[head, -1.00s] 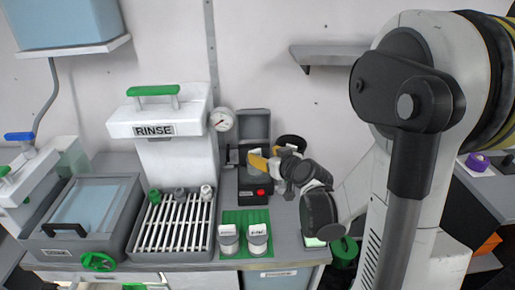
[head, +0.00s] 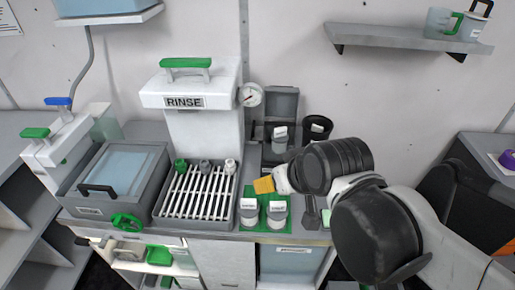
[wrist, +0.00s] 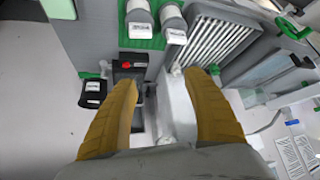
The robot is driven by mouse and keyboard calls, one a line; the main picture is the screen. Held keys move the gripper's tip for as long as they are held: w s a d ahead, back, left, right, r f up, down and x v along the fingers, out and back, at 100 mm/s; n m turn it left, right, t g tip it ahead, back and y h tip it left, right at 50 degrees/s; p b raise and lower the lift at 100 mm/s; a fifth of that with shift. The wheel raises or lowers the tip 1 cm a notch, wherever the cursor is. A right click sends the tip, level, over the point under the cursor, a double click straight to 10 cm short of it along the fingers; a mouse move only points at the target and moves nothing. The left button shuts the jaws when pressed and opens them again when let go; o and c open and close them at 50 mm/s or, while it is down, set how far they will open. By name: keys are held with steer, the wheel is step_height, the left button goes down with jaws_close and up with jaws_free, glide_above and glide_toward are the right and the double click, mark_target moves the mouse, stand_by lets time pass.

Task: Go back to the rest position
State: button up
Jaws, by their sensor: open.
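My gripper (head: 264,185) has yellow fingers. In the head view it hangs above the counter, just behind the two labelled canisters on the green mat. In the wrist view the fingers of my gripper (wrist: 161,78) are spread wide, with nothing held between them. My dark arm links cover part of the counter's right side in the head view. A canister with a white label (head: 280,139) stands in the dark device at the back, apart from my fingers.
Two labelled canisters (head: 248,210) (head: 277,212) stand on the green mat. The rinse station (head: 190,110) and slatted rack (head: 195,192) are to the left. A black cup (head: 316,128) stands behind my arm. A wall shelf (head: 390,36) holds jugs above right.

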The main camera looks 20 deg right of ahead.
steer(key=s, duration=0.2)
steer(key=shift+s+g, duration=0.3)
stand_by(1.1)
